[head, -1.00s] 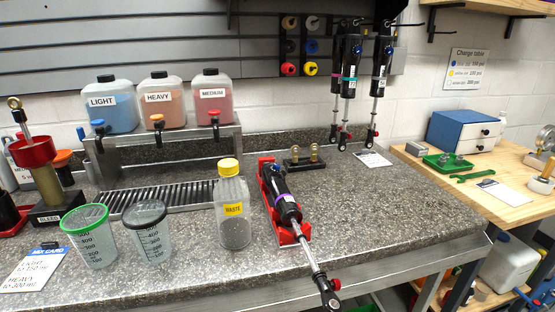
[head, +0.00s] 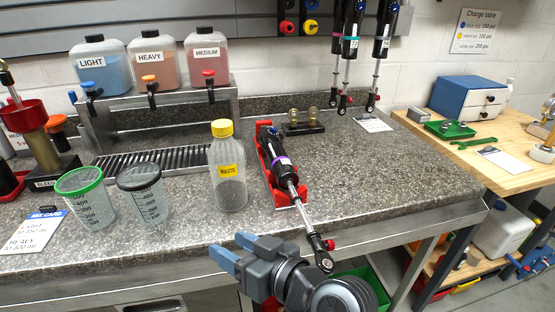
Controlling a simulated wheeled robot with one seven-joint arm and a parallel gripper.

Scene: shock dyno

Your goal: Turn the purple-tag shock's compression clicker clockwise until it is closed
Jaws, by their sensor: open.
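The purple-tag shock (head: 277,158) lies in a red cradle (head: 263,168) on the stone counter, its shaft pointing toward the front edge. Its purple band (head: 282,162) faces up. A small red knob (head: 329,244) sits at the lower shaft end, beside the black eyelet (head: 324,262), which overhangs the counter edge. I cannot tell whether this knob is the compression clicker or read its setting. My gripper (head: 230,252) is open and empty, with blue-grey fingertips pointing left, in front of the counter edge and to the left of the shaft end. It touches nothing that I can see.
A waste bottle (head: 229,190) with a yellow cap stands left of the cradle. Two measuring cups, green-rimmed (head: 87,202) and black-rimmed (head: 144,196), stand further left. Other shocks (head: 349,40) hang at the back.

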